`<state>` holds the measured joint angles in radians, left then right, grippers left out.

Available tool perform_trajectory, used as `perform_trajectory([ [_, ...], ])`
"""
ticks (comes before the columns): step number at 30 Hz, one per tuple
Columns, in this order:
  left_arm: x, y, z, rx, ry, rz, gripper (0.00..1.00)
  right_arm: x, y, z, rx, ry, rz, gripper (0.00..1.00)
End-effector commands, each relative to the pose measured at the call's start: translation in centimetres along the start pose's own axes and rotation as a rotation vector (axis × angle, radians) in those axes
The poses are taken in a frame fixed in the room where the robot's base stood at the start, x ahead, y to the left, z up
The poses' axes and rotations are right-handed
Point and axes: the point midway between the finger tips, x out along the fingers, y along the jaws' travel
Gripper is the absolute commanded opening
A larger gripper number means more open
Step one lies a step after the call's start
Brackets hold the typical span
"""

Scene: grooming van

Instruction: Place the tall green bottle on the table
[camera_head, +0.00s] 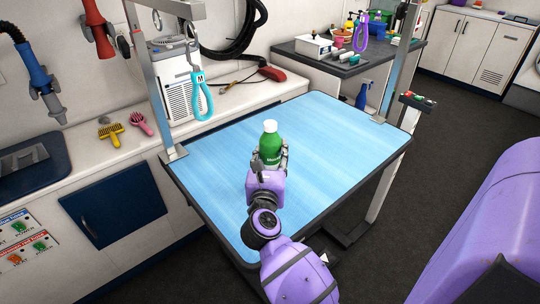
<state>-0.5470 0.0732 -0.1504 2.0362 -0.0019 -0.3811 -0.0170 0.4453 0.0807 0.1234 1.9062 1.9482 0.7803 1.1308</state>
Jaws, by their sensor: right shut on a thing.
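The green bottle (270,141) with a white cap is upright over the middle of the blue-topped grooming table (345,140). My right gripper (270,160) is shut on the lower part of the bottle, and its fingers and wrist hide the bottle's base. I cannot tell whether the base touches the table top. My right arm reaches in from the bottom of the picture. My left gripper is not in view.
The table top around the bottle is clear. A metal frame post (152,85) stands at the table's left edge, with a teal loop (203,97) hanging nearby. A counter with brushes (110,131) runs along the left wall. A dark side table (345,66) with several items stands behind.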

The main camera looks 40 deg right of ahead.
Motion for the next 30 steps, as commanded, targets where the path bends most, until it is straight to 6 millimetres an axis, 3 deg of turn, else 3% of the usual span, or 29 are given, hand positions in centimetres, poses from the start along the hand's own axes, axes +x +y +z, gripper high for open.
perform_trajectory([
  [7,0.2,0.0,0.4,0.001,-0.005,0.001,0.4,0.0,0.0,-0.4,0.0,-0.001,0.0,0.06],
  [8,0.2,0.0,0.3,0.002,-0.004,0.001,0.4,0.0,0.0,-0.5,0.0,0.001,0.0,0.49],
  [11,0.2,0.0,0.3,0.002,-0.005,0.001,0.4,0.0,0.0,-0.4,0.0,0.001,0.0,0.62],
  [23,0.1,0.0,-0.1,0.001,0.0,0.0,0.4,0.0,0.0,0.2,0.0,-0.001,0.0,0.64],
  [30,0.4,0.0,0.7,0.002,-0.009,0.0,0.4,-4.1,0.0,-0.3,0.002,0.007,0.0,0.64],
])
